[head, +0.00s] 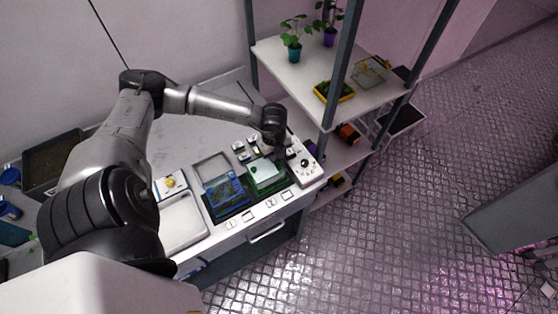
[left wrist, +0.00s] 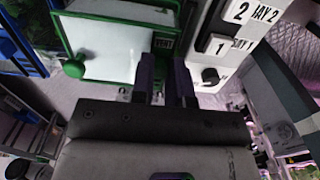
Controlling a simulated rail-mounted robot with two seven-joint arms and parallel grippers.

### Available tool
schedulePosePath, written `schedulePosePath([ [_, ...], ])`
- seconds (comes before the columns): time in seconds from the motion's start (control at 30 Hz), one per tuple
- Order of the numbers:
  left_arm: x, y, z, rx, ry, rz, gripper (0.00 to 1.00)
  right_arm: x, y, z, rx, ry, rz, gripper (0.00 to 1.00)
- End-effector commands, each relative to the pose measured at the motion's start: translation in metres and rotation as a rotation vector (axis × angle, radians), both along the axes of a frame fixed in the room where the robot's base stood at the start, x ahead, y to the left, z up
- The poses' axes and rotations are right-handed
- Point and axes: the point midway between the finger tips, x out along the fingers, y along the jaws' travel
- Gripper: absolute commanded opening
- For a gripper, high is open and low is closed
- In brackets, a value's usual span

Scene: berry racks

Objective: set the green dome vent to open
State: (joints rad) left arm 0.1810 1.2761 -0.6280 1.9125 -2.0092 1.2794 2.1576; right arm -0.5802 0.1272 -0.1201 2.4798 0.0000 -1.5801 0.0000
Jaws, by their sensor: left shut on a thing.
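The green dome (head: 266,187) sits on the bench beside the blue dome, with a green frame and a pale top. In the left wrist view its green frame (left wrist: 118,18) and a round green knob (left wrist: 74,69) show at the upper left. A small dark label (left wrist: 164,45) sits at its edge, just beyond my fingertips. My left gripper (left wrist: 164,62) is shut at this edge, with its two dark fingers a small gap apart. The vent part between the fingers is mostly hidden, so its setting cannot be told. My right gripper is not in view.
The blue dome (head: 228,192) stands left of the green one. A white control box (head: 306,168) with dark knobs stands close on the right; numbered plates (left wrist: 220,46) show near my fingers. A shelf post (head: 340,65) rises behind. A white tray (head: 181,226) lies left.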

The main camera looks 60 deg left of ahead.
Motion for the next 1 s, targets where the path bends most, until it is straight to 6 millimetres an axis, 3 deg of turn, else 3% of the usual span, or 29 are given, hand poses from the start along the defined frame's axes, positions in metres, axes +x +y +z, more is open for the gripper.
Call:
schedulePosePath([
  [0.2,0.0,0.0,0.0,-0.002,0.0,-0.001,0.0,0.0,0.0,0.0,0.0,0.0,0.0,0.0],
  [0.23,0.0,-0.001,0.0,-0.002,0.0,-0.001,0.17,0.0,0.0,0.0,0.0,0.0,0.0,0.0],
  [0.5,0.0,-0.001,0.0,-0.001,0.0,-0.001,0.43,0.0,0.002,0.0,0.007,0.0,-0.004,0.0],
  [0.77,0.0,0.0,0.002,-0.001,-0.001,-0.001,0.43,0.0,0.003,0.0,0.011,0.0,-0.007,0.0],
  [1.0,0.001,0.0,0.031,0.001,-0.003,-0.001,0.43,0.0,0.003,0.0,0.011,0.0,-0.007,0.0],
])
